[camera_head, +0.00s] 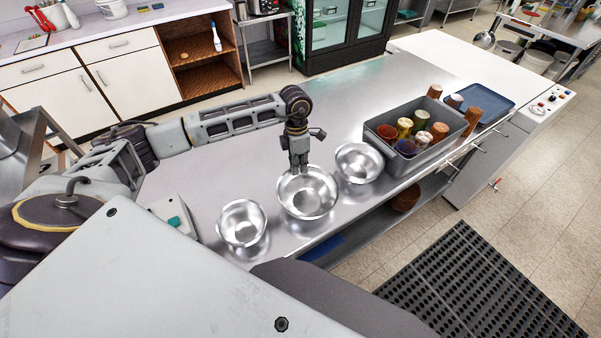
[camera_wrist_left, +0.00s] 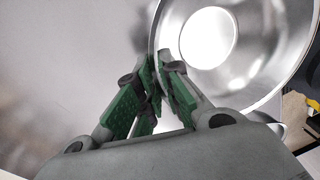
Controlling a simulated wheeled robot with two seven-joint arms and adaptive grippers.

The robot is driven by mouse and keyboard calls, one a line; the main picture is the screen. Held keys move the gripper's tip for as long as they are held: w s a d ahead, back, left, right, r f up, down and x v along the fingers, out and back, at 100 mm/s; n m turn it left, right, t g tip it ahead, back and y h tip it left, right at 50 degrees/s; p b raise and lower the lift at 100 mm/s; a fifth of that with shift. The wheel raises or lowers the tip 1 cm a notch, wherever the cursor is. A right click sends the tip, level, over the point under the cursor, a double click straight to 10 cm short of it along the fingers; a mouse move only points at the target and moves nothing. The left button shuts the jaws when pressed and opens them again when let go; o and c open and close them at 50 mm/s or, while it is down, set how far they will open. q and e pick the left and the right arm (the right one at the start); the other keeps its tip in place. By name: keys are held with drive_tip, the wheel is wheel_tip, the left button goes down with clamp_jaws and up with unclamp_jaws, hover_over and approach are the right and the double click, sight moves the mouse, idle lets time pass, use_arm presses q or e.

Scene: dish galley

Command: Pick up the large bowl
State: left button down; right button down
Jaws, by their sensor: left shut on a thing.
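Three metal bowls stand in a row on the steel counter. The large bowl (camera_head: 309,199) is the middle one and is bigger than the bowls on either side of it. My left gripper (camera_head: 299,168) reaches down at its far rim in the head view. In the left wrist view the green-padded fingers (camera_wrist_left: 158,84) are closed together on the rim of the large bowl (camera_wrist_left: 258,62), one finger on each side of its wall. The bowl looks upright; whether it touches the counter I cannot tell. My right gripper is not in view.
A smaller bowl (camera_head: 242,223) stands to the left and another bowl (camera_head: 358,163) stands close on the right. A grey bin (camera_head: 432,149) with several cups and a blue tray (camera_head: 480,100) are farther right. The counter (camera_head: 347,106) behind the bowls is clear.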

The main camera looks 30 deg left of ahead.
use_arm(q)
wheel_tip(320, 180, up, 8)
drive_tip(key=shift+r+b, duration=0.25)
drive_tip(key=shift+b, duration=0.5)
drive_tip(key=shift+r, duration=0.6)
